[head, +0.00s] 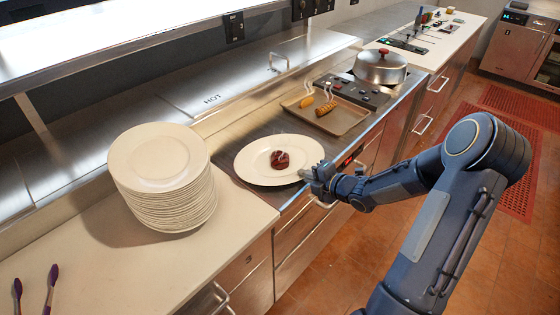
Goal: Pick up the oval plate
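The white oval plate (253,160) rests on or just above the dark grill counter surface, in the middle of the head view. A browned piece of meat (281,159) lies on it, with faint steam. My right gripper (306,174) is at the plate's right rim, and its fingertips overlap the rim. The fingers are small and partly hidden, so I cannot tell whether they are closed on the rim. My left gripper is out of view.
A tall stack of white plates (163,205) stands on the pale counter at left. Purple-tipped tongs (51,287) lie at the lower left. A tray (343,118) with food sits behind the plate. A lidded pot (380,68) stands beyond it.

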